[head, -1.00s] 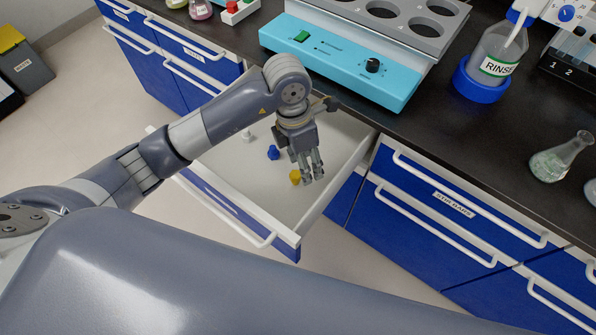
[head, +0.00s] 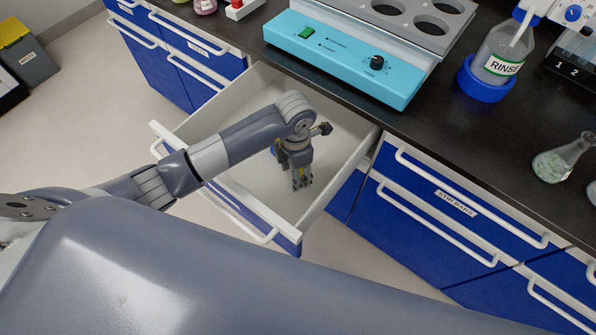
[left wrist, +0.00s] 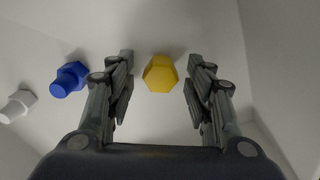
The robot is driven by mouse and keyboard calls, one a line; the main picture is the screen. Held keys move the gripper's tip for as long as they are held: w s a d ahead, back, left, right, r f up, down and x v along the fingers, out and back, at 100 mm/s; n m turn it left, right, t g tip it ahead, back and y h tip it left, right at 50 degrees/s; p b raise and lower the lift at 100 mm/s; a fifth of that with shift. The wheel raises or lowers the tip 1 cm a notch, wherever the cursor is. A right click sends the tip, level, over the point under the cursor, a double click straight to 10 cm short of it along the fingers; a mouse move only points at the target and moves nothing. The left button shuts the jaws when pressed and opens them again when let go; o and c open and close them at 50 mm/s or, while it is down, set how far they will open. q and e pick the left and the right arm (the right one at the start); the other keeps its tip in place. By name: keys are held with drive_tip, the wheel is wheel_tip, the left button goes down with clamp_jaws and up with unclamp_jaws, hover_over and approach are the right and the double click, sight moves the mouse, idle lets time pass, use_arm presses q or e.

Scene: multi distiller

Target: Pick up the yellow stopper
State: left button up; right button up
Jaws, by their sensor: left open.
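The yellow stopper (left wrist: 160,73) stands on the drawer floor. In the left wrist view it sits between the fingertips of my left gripper (left wrist: 160,72), with a gap on both sides. In the head view my left gripper (head: 302,184) points down into the open drawer (head: 338,180), its fingers low inside it. The gripper is open, and its fingers mostly hide the yellow stopper in the head view. My right gripper is not in view.
A blue stopper (left wrist: 68,79) and a white stopper (left wrist: 17,106) stand left of the left finger. The drawer walls surround the gripper. The black counter (head: 440,115) above carries a light-blue device (head: 340,60) and a rinse bottle (head: 495,58).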

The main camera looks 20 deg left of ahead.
use_arm(q)
drive_tip(key=shift+f, duration=0.25)
drive_tip(key=c, duration=0.8)
